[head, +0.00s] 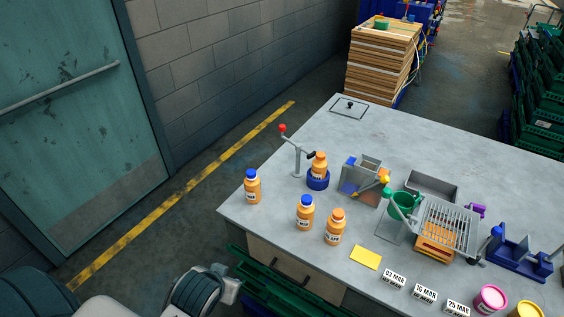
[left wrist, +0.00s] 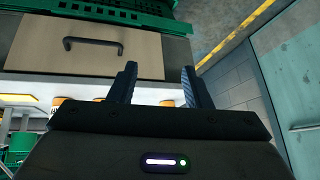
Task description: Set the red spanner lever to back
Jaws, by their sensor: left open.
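The red spanner lever is a grey arm with a red ball knob (head: 282,128) on a thin grey post (head: 297,160) near the table's left edge. Its knob points up and left, away from the bottle side. An orange bottle (head: 319,165) stands in a blue ring holder (head: 318,180) beside the post; a dark piece at the lever's other end meets the bottle near its neck. In the left wrist view my left gripper (left wrist: 160,85) is open and empty, in front of a drawer front, well away from the lever. My right gripper is out of view.
Loose bottles stand on the grey table (head: 320,245): one with a blue cap (head: 252,187), another blue-capped (head: 305,213) and one orange-capped (head: 335,227). A green crate (head: 290,288) sits below the front edge.

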